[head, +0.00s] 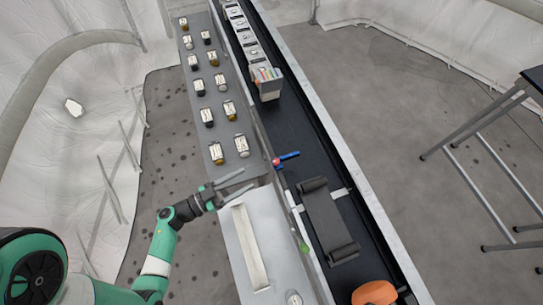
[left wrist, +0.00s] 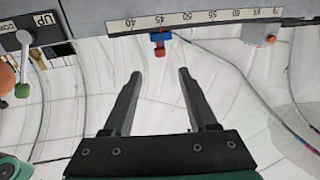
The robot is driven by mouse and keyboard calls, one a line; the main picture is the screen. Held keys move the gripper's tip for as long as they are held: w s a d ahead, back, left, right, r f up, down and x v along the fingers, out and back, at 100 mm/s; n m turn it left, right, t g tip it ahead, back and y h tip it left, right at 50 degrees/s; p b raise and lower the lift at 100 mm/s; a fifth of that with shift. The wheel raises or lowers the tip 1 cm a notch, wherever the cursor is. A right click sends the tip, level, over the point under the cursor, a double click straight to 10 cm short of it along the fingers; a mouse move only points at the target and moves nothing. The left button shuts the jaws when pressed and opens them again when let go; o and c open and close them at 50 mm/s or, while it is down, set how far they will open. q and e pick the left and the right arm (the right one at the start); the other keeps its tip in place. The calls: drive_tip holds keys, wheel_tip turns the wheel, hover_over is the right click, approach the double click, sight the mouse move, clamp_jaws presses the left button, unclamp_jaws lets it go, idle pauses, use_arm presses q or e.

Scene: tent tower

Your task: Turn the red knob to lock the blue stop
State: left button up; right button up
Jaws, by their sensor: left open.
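The red knob (head: 276,161) sits at the left edge of the dark conveyor, at the end of the blue stop (head: 290,155), which reaches over the belt. In the left wrist view the red knob (left wrist: 160,53) hangs just under the blue stop (left wrist: 161,37), near the 45 mark of a scale. My left gripper (head: 244,181) is open and empty, a little left of the knob in the head view. In the left wrist view its two fingers (left wrist: 159,74) point toward the knob, which lies beyond the tips, between them and apart from both. My right gripper is not in view.
A scale strip (left wrist: 215,20) runs along the rail. A lever (left wrist: 26,42) stands left in the wrist view, and a grey box (left wrist: 257,33) is at right. Several jars stand on the grey shelf (head: 222,90). A dark roller unit (head: 327,220) lies across the belt.

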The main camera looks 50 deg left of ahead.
sight(276, 163)
use_arm(q)
drive_tip(key=w+d+b, duration=0.1)
drive_tip(key=w+b, duration=0.1)
drive_tip(key=w, duration=0.9)
drive_tip(key=shift+d, duration=0.2)
clamp_jaws()
drive_tip(key=shift+r, duration=0.1)
